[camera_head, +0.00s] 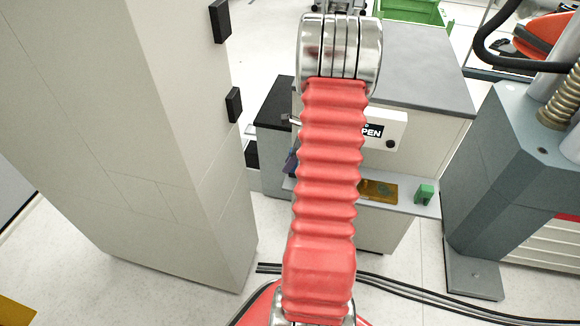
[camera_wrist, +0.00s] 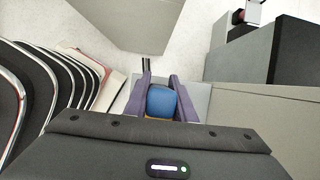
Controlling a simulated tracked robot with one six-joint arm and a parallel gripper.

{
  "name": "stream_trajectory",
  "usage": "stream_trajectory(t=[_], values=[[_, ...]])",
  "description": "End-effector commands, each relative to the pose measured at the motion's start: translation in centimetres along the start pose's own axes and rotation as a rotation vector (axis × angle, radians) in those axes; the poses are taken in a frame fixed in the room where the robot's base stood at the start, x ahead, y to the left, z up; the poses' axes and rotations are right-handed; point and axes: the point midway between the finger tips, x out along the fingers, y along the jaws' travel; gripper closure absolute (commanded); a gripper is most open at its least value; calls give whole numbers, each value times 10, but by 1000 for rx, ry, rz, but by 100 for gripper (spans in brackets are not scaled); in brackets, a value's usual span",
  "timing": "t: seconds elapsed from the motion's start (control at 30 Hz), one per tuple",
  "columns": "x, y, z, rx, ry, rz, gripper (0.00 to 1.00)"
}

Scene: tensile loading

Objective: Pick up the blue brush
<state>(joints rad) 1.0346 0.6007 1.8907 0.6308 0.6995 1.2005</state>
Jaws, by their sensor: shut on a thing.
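The blue brush (camera_wrist: 161,102) sits between the two purple fingers of my gripper (camera_wrist: 158,84) in the wrist view. My gripper is shut on it. A small yellowish part shows just below the blue part, and the rest of the brush is hidden by the gripper body. In the head view my red arm covers most of the gripper. Only a small dark purple-blue patch shows at the arm's left edge, and the brush cannot be made out there.
A grey-topped cabinet (camera_head: 424,70) with an "OPEN" sign stands ahead. Its low shelf (camera_head: 405,205) bears a green block (camera_head: 424,194) and an amber piece (camera_head: 378,191). A tall pale cabinet (camera_head: 150,130) is at left, a grey machine (camera_head: 500,170) at right. Black cables (camera_head: 420,292) cross the floor.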

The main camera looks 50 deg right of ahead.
Motion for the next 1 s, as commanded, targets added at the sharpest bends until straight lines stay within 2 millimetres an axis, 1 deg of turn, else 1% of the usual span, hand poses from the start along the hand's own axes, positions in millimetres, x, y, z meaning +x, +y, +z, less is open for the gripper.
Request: stream_trajectory(t=[0.3, 0.4, 0.5, 0.63, 1.0], values=[[-51, -1, 21, -3, 0, -4, 99], [-64, -1, 27, -1, 0, -3, 99], [-73, 0, 30, 0, 0, -1, 99], [-78, 0, 32, 0, 1, -1, 99], [-78, 0, 32, 1, 0, 0, 99]])
